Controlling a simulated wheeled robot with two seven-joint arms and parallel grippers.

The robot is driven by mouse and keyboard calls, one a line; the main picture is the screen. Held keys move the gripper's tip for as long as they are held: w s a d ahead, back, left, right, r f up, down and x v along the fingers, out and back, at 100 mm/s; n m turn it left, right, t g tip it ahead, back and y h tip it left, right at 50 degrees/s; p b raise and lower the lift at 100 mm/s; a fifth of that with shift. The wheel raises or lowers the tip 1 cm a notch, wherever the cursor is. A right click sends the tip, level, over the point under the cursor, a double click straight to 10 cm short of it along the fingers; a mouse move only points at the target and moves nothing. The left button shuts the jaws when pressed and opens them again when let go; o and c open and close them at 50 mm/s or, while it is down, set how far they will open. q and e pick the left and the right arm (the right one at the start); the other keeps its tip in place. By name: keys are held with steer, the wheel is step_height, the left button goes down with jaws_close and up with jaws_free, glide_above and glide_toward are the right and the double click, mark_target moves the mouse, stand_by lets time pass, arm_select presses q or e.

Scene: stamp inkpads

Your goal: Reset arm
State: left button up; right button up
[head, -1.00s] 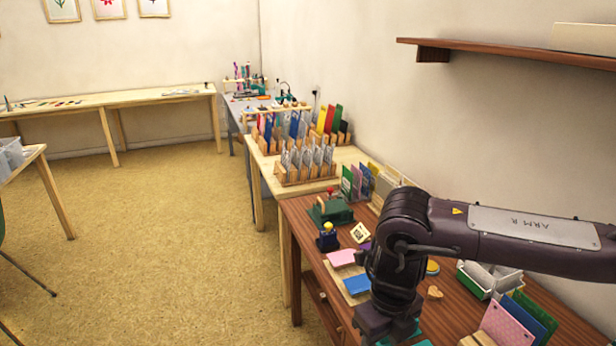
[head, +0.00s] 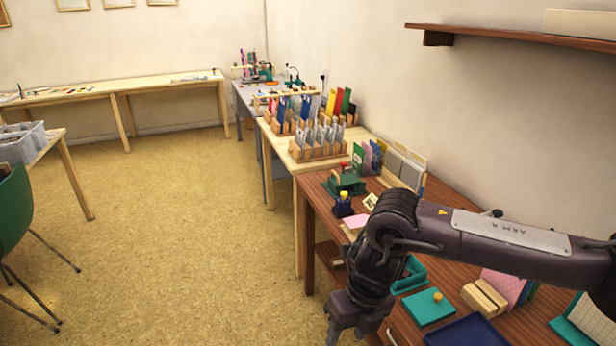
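My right arm comes in from the right over the dark wooden table (head: 324,192). My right gripper (head: 338,336) hangs down at the table's front edge, partly cut off by the bottom of the view, so its opening is unclear. My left gripper is not in view. A blue stamp with a yellow knob (head: 343,204) and a green stamp press (head: 345,181) stand at the table's far end. A teal inkpad with a yellow knob (head: 428,307) lies near the front, next to a dark blue tray (head: 468,332).
A wooden holder (head: 484,298) with a pink card stands right of the teal inkpad. Card racks (head: 318,150) fill the pale table beyond. A green chair (head: 12,210) is at left. The floor (head: 190,230) between is clear.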

steer(key=w+a+f+m+t+y, duration=0.1)
steer(key=w+a+f+m+y, duration=0.3)
steer(key=a, duration=0.3)
steer(key=w+a+f+m+t+y, duration=0.1)
steer(key=w+a+f+m+y, duration=0.25)
steer(key=a+m, duration=0.35)
steer(key=d+f+m+t+h+p, duration=0.15)
steer(key=d+f+m, duration=0.35)
steer(key=f, duration=0.5)
steer(key=d+f+m+t, duration=0.3)
steer(key=f+m, duration=0.5)
steer(key=f, duration=0.1)
steer(key=s+d+f+m+g+h, duration=0.1)
steer(key=s+d+f+m+h, duration=0.1)
steer(key=s+d+f+m, duration=0.4)
steer(key=s+d+f+m+h, duration=0.2)
steer(key=s+d+f, duration=0.3)
steer(key=s+f, duration=0.6)
steer(key=s+d+f+m+g+h, duration=0.1)
steer(key=s+d+f+m, duration=0.1)
steer(key=s, duration=0.7)
steer(key=s+d+f+m+g+h, duration=0.1)
steer(key=s+d+f+m+g, duration=0.1)
steer(key=s+d+f, duration=0.3)
steer(key=s+d+f+m+g+h, duration=0.1)
steer(key=s+d+f+m+h, duration=0.1)
steer(key=s, duration=1.2)
steer(key=shift+d+f, duration=0.65)
steer(key=shift+d, duration=0.15)
